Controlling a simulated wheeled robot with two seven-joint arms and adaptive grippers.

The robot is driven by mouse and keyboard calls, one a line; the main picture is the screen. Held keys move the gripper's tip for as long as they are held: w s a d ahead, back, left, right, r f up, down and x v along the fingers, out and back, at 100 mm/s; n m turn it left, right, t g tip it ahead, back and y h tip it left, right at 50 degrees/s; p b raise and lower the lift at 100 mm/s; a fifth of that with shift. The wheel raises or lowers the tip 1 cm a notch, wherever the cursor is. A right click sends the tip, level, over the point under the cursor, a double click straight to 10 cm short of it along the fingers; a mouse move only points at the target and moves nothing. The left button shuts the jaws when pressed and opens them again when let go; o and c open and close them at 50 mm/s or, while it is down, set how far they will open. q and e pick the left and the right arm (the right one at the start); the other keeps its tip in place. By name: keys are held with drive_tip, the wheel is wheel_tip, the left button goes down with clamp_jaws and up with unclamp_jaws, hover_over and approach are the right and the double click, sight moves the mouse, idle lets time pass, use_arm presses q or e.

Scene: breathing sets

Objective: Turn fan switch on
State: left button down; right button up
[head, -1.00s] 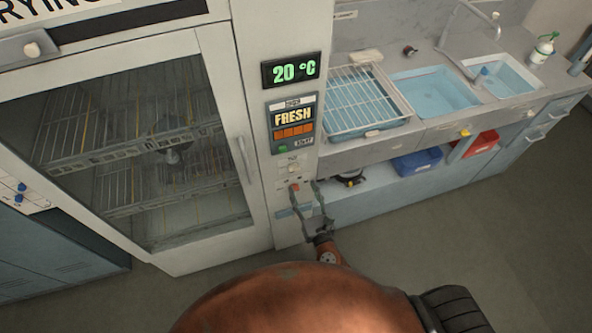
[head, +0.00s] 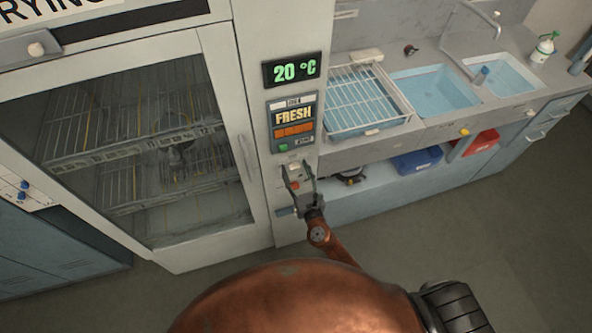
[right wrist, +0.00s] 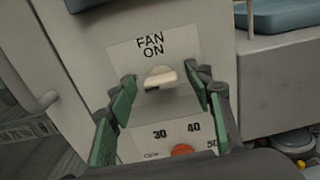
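The fan switch (right wrist: 160,77) is a cream toggle on a pale plate under the words "FAN ON" in the right wrist view. In the head view the fan switch (head: 295,172) sits small on the cabinet panel below the display. My right gripper (head: 299,178) is open in front of the panel. In the right wrist view its green-padded fingers (right wrist: 165,90) stand on either side of the switch, with gaps to it. The exact distance to the panel is hard to tell. My left gripper is not in view.
Below the switch is a red-orange knob (right wrist: 181,150) with a temperature scale. Above are a "FRESH" panel (head: 293,118) and a "20 °C" display (head: 291,70). A drying cabinet door (head: 235,120) is at left. A counter (head: 440,125) with sinks is at right.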

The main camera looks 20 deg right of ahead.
drive_tip(key=c, duration=1.1)
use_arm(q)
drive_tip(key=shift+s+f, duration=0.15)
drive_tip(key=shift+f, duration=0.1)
use_arm(e)
drive_tip(key=shift+f+m, duration=0.1)
drive_tip(key=shift+m, duration=0.2)
drive_tip(key=m+b, duration=0.2)
drive_tip(key=shift+f+m, duration=0.1)
drive_tip(key=shift+m, duration=0.3)
drive_tip(key=m+b, duration=0.2)
drive_tip(key=m, duration=0.2)
drive_tip(key=shift+d+m+b, duration=0.15)
drive_tip(key=shift+m+b, duration=0.15)
drive_tip(key=shift+b, duration=0.05)
drive_tip(key=m+b, duration=0.2)
drive_tip(key=m, duration=0.3)
drive_tip(key=shift+f, duration=0.1)
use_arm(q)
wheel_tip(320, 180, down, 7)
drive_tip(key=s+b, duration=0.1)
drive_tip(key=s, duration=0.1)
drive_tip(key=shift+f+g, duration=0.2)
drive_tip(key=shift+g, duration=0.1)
use_arm(e)
drive_tip(key=shift+d+m, duration=0.1)
drive_tip(key=shift+m, duration=2.3)
